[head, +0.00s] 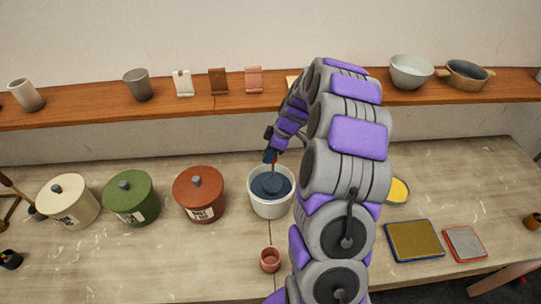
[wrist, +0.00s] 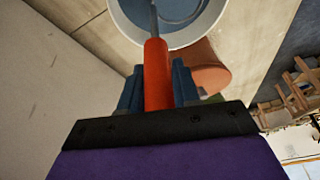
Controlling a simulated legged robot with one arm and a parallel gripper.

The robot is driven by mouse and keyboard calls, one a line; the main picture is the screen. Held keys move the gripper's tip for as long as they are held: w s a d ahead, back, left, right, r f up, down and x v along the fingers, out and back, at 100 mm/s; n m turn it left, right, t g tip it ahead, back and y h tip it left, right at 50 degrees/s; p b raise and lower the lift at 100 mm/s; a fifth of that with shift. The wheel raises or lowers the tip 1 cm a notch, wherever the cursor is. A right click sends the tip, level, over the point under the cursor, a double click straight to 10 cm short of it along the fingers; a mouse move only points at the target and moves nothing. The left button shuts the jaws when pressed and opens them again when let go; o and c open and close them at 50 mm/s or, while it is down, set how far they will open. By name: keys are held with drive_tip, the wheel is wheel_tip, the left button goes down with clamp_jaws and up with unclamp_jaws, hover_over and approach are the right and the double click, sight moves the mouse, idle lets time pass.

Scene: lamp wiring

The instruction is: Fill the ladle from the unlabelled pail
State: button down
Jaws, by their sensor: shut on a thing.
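The white pail (head: 261,206) stands open on the bench, with no label in sight and dark blue liquid in it. My gripper (head: 271,157) is above the pail and shut on the ladle's red handle. In the wrist view my gripper (wrist: 158,90) has its two dark fingers on either side of the ladle's handle (wrist: 157,75). A grey shaft runs from the handle over the mouth of the pail (wrist: 205,38). The ladle's bowl cannot be made out clearly, so I cannot tell whether it holds liquid.
Labelled lidded pots in cream (head: 69,201), green (head: 131,198) and red-brown (head: 199,194) stand left of the pail. A small pink cup (head: 270,259) is in front. A yellow dish (head: 398,190) is partly behind my arm. Two pads (head: 414,240) lie right.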

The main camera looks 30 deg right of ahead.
wheel_tip(320, 180, up, 4)
drive_tip(key=shift+a+r, duration=0.1)
drive_tip(key=shift+r, duration=0.05)
drive_tip(key=shift+a+r, duration=0.5)
drive_tip(key=shift+r, duration=0.25)
drive_tip(key=shift+d, duration=0.4)
drive_tip(key=shift+a, duration=0.15)
